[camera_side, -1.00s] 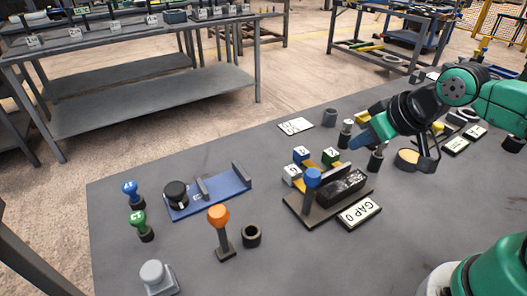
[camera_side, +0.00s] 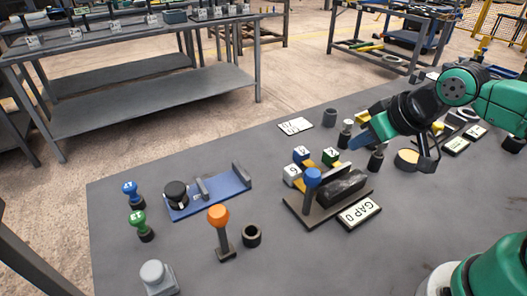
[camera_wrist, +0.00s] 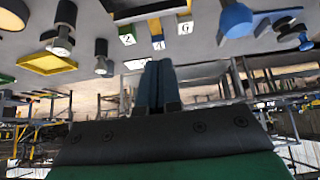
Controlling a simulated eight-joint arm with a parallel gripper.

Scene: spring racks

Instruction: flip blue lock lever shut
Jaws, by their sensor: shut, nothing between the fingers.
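The blue lock lever (camera_side: 312,178) has a round blue knob on a short post and stands roughly upright at the front of the dark rack base (camera_side: 300,210). Its knob (camera_wrist: 235,19) shows at the upper right of the wrist view. My gripper (camera_side: 354,146) is above and to the right of the lever in the side view, behind the rack, and does not touch it. Its blue fingers (camera_wrist: 157,80) are together with nothing between them. The lever's pivot is partly hidden.
Numbered blocks (camera_side: 301,153) and a black bar (camera_side: 343,187) sit on the rack beside the lever. A GAP 0 sign (camera_side: 359,212) lies in front. An orange-knobbed lever (camera_side: 218,217) stands left. Black posts (camera_side: 375,160) stand near my gripper.

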